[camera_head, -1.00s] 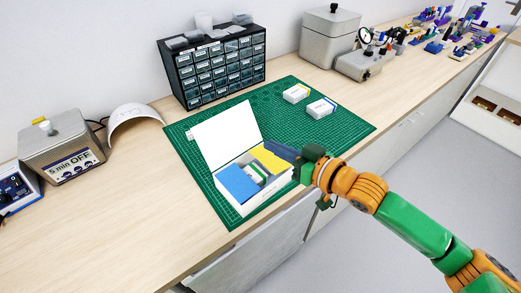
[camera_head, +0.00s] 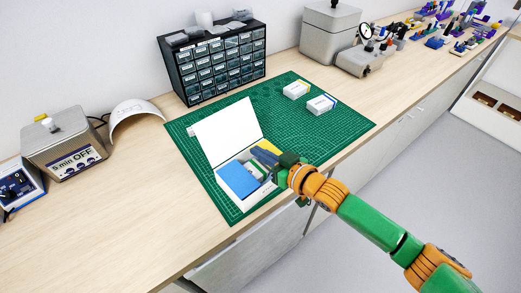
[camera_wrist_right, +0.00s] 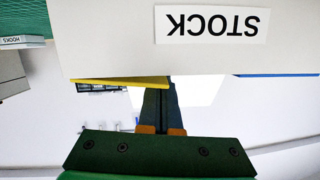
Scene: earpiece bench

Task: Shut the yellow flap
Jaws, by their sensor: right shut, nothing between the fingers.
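A white box (camera_head: 262,197) stands on the green mat with its white lid (camera_head: 228,131) raised at the back. The yellow flap (camera_head: 270,144) is on its right side, partly hidden by my right gripper (camera_head: 262,153). The blue flap (camera_head: 238,181) lies over the left side. In the right wrist view, the yellow flap's edge (camera_wrist_right: 120,81) shows slightly tilted beside the box wall labelled STOCK (camera_wrist_right: 212,24), upside down. My right gripper (camera_wrist_right: 161,90) is shut and empty, its fingers over the box beside the yellow flap; I cannot tell whether they touch it. My left gripper is out of view.
Two small white boxes (camera_head: 296,89) (camera_head: 321,104) sit at the back right of the green mat (camera_head: 345,125). A black drawer cabinet (camera_head: 215,68) stands behind. A grey timer unit (camera_head: 62,145) is at the left. The bench front left is clear.

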